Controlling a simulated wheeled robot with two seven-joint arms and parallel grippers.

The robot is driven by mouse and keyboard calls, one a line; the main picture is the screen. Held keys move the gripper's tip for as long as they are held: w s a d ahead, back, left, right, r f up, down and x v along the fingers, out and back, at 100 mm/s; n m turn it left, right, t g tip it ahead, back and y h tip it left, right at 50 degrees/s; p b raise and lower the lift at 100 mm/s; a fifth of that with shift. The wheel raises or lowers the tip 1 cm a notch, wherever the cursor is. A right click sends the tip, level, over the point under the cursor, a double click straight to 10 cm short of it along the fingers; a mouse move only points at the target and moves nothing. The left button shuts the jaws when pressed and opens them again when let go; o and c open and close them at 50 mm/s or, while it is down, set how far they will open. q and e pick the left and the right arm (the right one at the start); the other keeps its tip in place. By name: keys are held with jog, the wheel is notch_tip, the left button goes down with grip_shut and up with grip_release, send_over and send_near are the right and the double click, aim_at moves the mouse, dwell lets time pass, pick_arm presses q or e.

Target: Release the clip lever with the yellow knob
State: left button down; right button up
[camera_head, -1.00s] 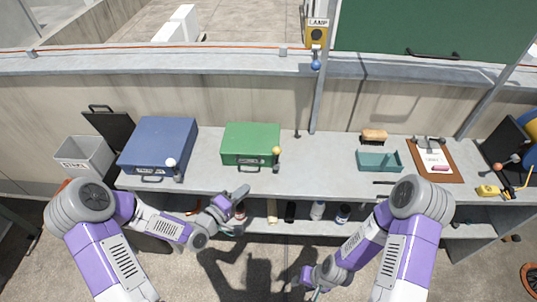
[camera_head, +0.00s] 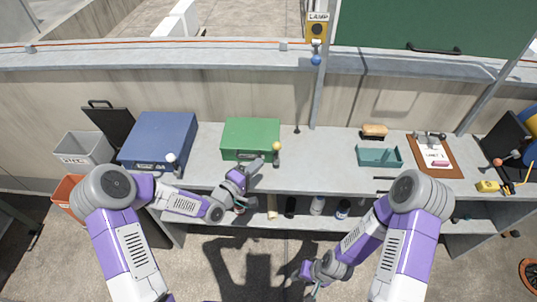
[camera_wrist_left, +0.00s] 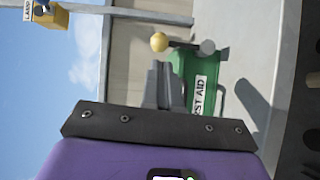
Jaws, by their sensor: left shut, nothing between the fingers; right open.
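The yellow knob (camera_head: 277,146) tops a short upright lever at the right front corner of the green case (camera_head: 250,136). In the left wrist view the yellow knob (camera_wrist_left: 159,42) and the green case (camera_wrist_left: 186,72), lettered "ST AID", lie just beyond my fingers. My left gripper (camera_head: 257,163) is shut and empty, at the front of the green case, left of and slightly below the knob. Its closed fingers (camera_wrist_left: 163,76) point towards the lever, with a gap showing. My right gripper (camera_head: 308,290) is open, low in front of the bench, far from the lever.
A blue case (camera_head: 160,138) with a white-knobbed lever (camera_head: 171,158) stands to the left. A teal tray (camera_head: 380,158), a brush (camera_head: 374,131) and a clipboard (camera_head: 433,158) lie to the right. Bottles and cans stand on the shelf below. The bench between green case and tray is mostly clear.

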aim_at(276, 151)
pick_arm(q)
jog(key=x, duration=0.6)
jog(key=shift+w+d, duration=0.2)
jog(key=shift+w, duration=0.1)
jog(key=shift+d, duration=0.1)
